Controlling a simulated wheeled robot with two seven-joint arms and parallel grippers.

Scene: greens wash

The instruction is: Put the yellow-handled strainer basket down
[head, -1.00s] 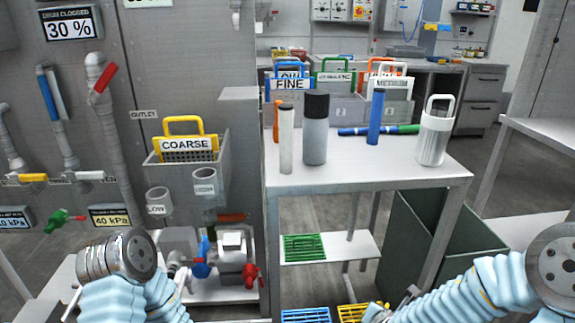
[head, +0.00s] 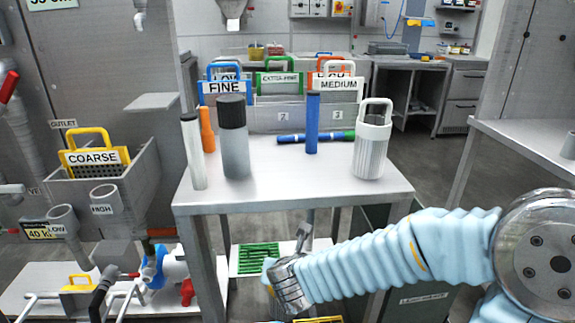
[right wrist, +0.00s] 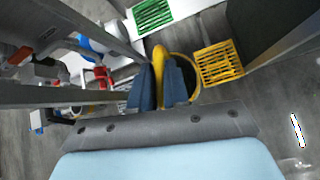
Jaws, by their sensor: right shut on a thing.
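My right gripper (right wrist: 160,82) is shut on the yellow handle of the strainer basket (right wrist: 158,60) in the right wrist view. A dark round opening with a thin yellow rim shows just right of the fingers, partly hidden by them. In the head view my right arm reaches in from the right, below the table's front edge. Its fingers and the held basket cannot be made out there. I cannot tell whether the basket touches anything. My left gripper is not in view.
A steel table (head: 290,178) with bottles and tubes stands ahead. A green grate (head: 259,258) lies on its lower shelf. A yellow grate (right wrist: 219,63) lies on the floor right of the basket. A yellow-handled COARSE screen (head: 90,156) sits in a grey box at left.

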